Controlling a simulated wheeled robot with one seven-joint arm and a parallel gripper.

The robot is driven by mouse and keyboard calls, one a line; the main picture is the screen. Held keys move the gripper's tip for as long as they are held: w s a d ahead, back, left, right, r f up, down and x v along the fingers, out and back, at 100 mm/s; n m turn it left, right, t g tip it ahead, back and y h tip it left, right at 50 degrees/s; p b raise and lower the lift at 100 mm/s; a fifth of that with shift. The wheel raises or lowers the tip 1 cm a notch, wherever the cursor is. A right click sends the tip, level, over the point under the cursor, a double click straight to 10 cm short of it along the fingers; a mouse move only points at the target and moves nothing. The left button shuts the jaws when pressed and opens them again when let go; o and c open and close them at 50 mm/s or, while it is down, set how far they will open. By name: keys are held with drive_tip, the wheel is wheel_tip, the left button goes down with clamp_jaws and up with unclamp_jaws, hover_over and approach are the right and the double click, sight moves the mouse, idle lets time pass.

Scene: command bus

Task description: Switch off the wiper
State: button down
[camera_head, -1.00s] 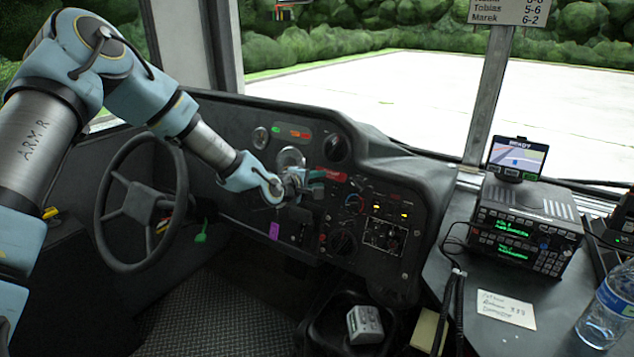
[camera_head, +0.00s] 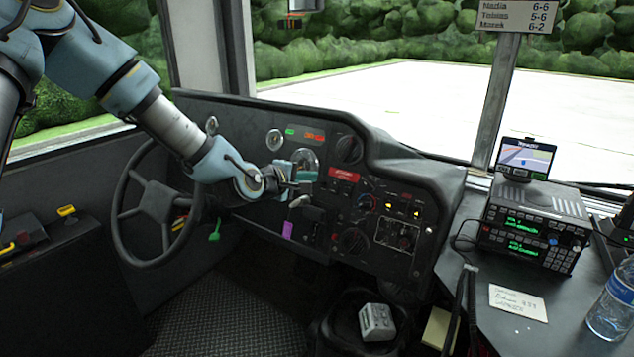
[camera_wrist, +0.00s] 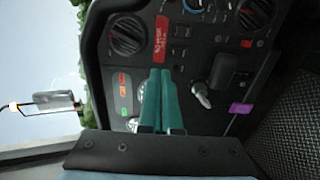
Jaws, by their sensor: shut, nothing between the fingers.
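My gripper (camera_head: 308,177) is shut and empty, in front of the dashboard (camera_head: 235,118), just left of the red label (camera_head: 345,172). In the wrist view its two teal fingers (camera_wrist: 161,75) lie together, tips just below the red label (camera_wrist: 161,38). I cannot read which control is the wiper's. The candidates are an upper black knob (camera_head: 349,149), a lower black knob (camera_head: 352,241) and small switches (camera_head: 340,187) by the label. The wrist view shows a black knob (camera_wrist: 126,36) left of the fingers and a grey lever (camera_wrist: 201,95) to their right. I cannot tell whether the fingers touch the panel.
The steering wheel (camera_head: 120,215) stands left of my gripper, below my forearm. A radio unit (camera_head: 532,228), a small screen (camera_head: 525,158) and a bottle (camera_head: 612,312) stand on the right console. A purple tag (camera_head: 287,230) hangs below my gripper.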

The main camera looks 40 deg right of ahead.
drive_tip(key=shift+v, duration=0.9)
drive_tip(key=shift+r, duration=0.1)
drive_tip(key=w+a+f+m+y, duration=0.1)
drive_tip(key=w+a+f+y, duration=0.15)
drive_tip(key=a, duration=0.65)
drive_tip(key=w+a+f+m+t+y, duration=0.1)
drive_tip(key=w+a+m+y, duration=0.15)
drive_tip(key=a, duration=0.65)
drive_tip(key=w+a+f+y, duration=0.1)
drive_tip(key=w+a+y, duration=0.3)
drive_tip(key=a, duration=0.4)
drive_tip(key=s+a+r+g+y, duration=0.1)
drive_tip(key=s+a, duration=0.2)
drive_tip(key=a, duration=0.5)
drive_tip(key=s+a+r+g+y, duration=0.1)
drive_tip(key=s+a+y, duration=0.1)
drive_tip(key=a, duration=0.7)
drive_tip(key=s+a+r+y+p, duration=0.1)
drive_tip(key=s+a, duration=0.3)
drive_tip(key=a, duration=0.4)
drive_tip(key=shift+a+r+g+y, duration=0.3)
drive_tip(key=shift+a+r+g, duration=0.1)
drive_tip(key=shift+r, duration=0.2)
drive_tip(key=shift+m, duration=0.25)
